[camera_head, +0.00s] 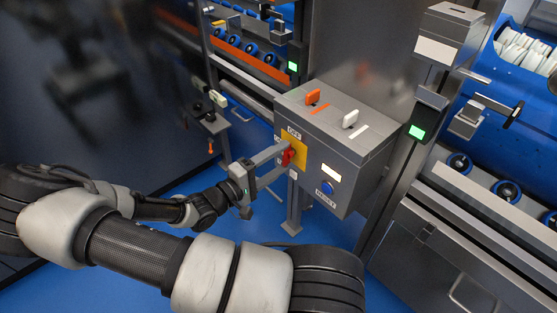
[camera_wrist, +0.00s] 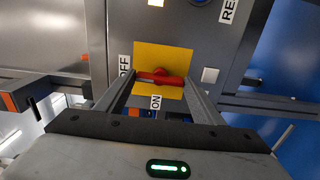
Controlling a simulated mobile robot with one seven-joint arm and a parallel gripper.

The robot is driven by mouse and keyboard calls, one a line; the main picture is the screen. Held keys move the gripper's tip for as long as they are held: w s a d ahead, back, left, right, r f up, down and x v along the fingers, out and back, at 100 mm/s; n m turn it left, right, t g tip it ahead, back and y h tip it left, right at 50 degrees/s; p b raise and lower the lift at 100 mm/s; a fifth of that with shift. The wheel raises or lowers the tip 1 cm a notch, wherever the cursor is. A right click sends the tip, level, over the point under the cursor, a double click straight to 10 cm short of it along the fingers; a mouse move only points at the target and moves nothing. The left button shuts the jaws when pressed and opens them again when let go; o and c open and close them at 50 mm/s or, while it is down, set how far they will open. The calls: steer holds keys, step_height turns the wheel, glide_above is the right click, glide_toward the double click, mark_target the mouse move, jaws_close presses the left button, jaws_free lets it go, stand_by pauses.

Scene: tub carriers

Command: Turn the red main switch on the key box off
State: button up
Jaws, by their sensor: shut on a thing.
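The grey key box (camera_head: 335,140) stands in the middle of the head view. On its front is a yellow plate (camera_head: 300,149) with the red main switch (camera_head: 288,157). In the wrist view the red switch (camera_wrist: 160,77) lies crosswise on the yellow plate (camera_wrist: 165,56), in line with the OFF label (camera_wrist: 124,65) at its left. The ON label (camera_wrist: 156,102) is below it. My gripper (camera_head: 282,160) reaches the switch from the left. Its two fingers (camera_wrist: 158,82) are at the two ends of the red handle, shut on it. In the head view they partly hide the plate's labels.
A blue RESET button (camera_head: 327,187) and a lit white lamp (camera_head: 331,172) are on the front. Machines with rollers stand on both sides. Blue floor below is free.

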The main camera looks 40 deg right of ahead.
stand_by(0.3)
steer(key=o, duration=1)
steer(key=shift+o, duration=0.2)
steer(key=s+a+p, duration=0.1)
steer(key=a+p, duration=0.1)
steer(key=a, duration=1.5)
steer(key=shift+s+a, duration=0.2)
steer(key=shift+a, duration=0.05)
